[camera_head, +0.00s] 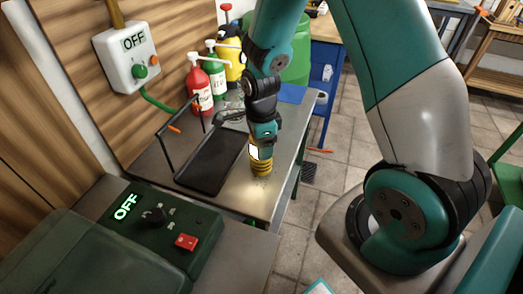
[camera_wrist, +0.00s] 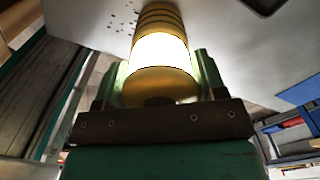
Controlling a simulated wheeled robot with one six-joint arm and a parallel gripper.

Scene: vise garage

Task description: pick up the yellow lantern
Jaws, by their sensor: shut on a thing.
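The yellow lantern (camera_head: 261,166) is at the right side of the metal bench top, upright, with a bright white band and dark rings at its lower part. In the wrist view the lantern (camera_wrist: 158,52) fills the middle, between the two green fingers. My gripper (camera_wrist: 158,80) is shut on the lantern. In the head view my gripper (camera_head: 262,140) comes down on the lantern from above and hides its upper part. I cannot tell whether the lantern's base touches the bench.
A black tray (camera_head: 212,162) lies left of the lantern. Red (camera_head: 198,88), green (camera_head: 213,62) and yellow (camera_head: 231,52) bottles stand at the back. A control box (camera_head: 150,228) marked OFF is in front. The bench edge is close on the lantern's right.

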